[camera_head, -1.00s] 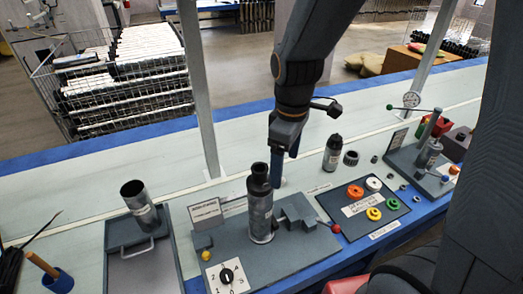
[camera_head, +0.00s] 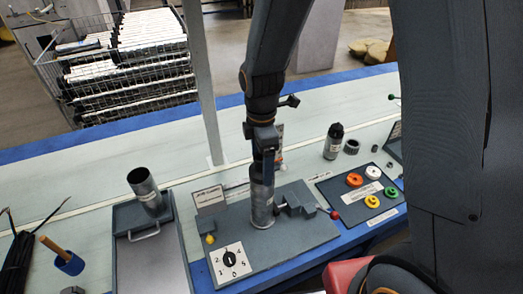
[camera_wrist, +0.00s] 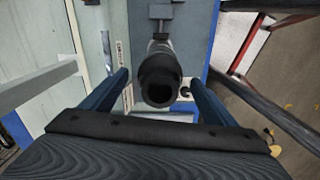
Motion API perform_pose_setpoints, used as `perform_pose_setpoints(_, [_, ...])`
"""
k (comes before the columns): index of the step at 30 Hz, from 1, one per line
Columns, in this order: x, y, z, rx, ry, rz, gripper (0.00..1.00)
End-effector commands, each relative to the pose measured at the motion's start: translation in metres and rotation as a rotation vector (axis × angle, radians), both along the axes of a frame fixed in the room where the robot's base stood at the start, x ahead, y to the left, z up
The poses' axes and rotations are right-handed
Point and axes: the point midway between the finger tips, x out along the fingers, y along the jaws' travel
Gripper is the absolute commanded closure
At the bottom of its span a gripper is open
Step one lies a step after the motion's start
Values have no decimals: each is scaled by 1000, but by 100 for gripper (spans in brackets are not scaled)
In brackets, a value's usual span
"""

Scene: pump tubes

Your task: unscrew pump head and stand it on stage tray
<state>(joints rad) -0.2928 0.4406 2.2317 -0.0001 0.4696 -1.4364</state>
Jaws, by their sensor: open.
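The pump (camera_head: 262,208) is a grey metal cylinder standing upright in the vise (camera_head: 296,203) on a grey base plate. Its black pump head (camera_wrist: 160,77) shows end-on in the wrist view, with a dark round opening, between my two blue fingers. My gripper (camera_head: 264,165) is open and points down at the top of the pump; it hides most of the head in the body view. I cannot tell whether the fingers touch the head.
A numbered dial (camera_head: 230,259), a yellow knob and a red-tipped vise handle (camera_head: 334,214) sit around the pump.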

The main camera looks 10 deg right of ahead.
Motion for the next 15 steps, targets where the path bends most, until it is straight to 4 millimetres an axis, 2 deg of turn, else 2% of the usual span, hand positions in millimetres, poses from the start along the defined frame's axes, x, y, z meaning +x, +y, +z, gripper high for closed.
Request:
perform_pose_setpoints(6, [0,0,-12,0,0,-1,20])
perform_pose_setpoints(14, [0,0,-13,0,-1,-1,20])
perform_pose_setpoints(15, [0,0,-13,0,-1,-1,23])
